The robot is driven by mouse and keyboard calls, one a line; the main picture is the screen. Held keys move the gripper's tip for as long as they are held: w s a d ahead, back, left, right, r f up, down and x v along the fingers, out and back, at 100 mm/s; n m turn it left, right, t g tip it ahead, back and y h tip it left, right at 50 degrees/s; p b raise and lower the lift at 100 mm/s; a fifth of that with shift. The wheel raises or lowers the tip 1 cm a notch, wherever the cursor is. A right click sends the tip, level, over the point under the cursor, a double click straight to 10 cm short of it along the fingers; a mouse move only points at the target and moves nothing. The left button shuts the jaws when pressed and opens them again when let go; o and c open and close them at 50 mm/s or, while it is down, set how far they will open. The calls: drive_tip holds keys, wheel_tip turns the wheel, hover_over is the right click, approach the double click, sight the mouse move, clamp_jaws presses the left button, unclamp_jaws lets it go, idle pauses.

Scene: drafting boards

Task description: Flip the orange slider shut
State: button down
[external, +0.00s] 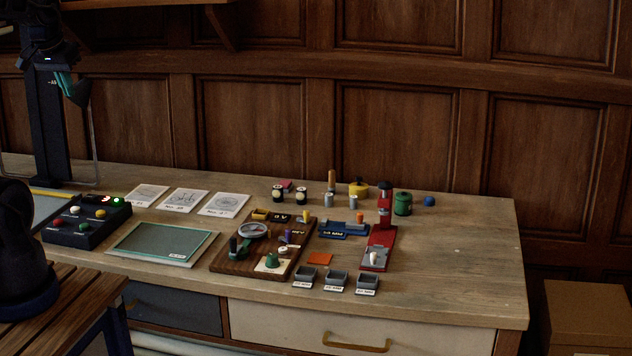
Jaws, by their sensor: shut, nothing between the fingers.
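A dark wooden board (223,262) lies mid-table with a round dial, a green knob, a dark-green lever and small coloured parts. A small upright orange piece (306,216) stands at its far right corner and looks like the orange slider. Its open or shut position is too small to read. My gripper (76,91), with a teal part, appears high at the upper left. It is shut and empty, well to the left of the board and not touching it.
A button box (90,232), a green-edged slate (160,243) and cards lie left of the board. A blue block (342,230), a red stand (378,253), an orange square (319,258) and grey trays (336,280) are right of it. The table's right end (460,265) is clear.

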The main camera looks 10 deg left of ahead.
drive_tip(key=w+d+r+m, duration=0.1)
drive_tip(key=w+d+m, duration=0.1)
drive_tip(key=w+d, duration=0.5)
drive_tip(key=w+d+m, duration=0.1)
drive_tip(key=w+d, duration=0.3)
drive_tip(key=w, duration=0.5)
drive_tip(key=w+d+f+m+g+h, duration=0.1)
drive_tip(key=w+d+f+m, duration=0.1)
drive_tip(key=w+d, duration=0.4)
drive_tip(key=w+d+f+m+h, duration=0.1)
drive_tip(key=w+d+f, duration=0.25)
drive_tip(key=d, duration=0.55)
drive_tip(key=w+d+f+m, duration=0.1)
drive_tip(key=d+f+m, duration=0.1)
drive_tip(key=d+f, duration=0.5)
drive_tip(key=w+d+f+m+g, duration=0.1)
drive_tip(key=d+f, duration=0.7)
drive_tip(key=d, duration=0.8)
drive_tip(key=w+d+f+m+h, duration=0.1)
drive_tip(key=w+d+f+m, duration=0.1)
drive_tip(key=d+f, duration=0.6)
drive_tip(key=w+d, duration=0.1)
drive_tip(key=d, duration=0.3)
drive_tip(key=shift+f+m+g, duration=0.25)
drive_tip(key=shift+m+g, duration=0.05)
drive_tip(key=shift+g, duration=0.1)
drive_tip(key=shift+w, duration=0.1)
drive_tip(key=x, duration=1)
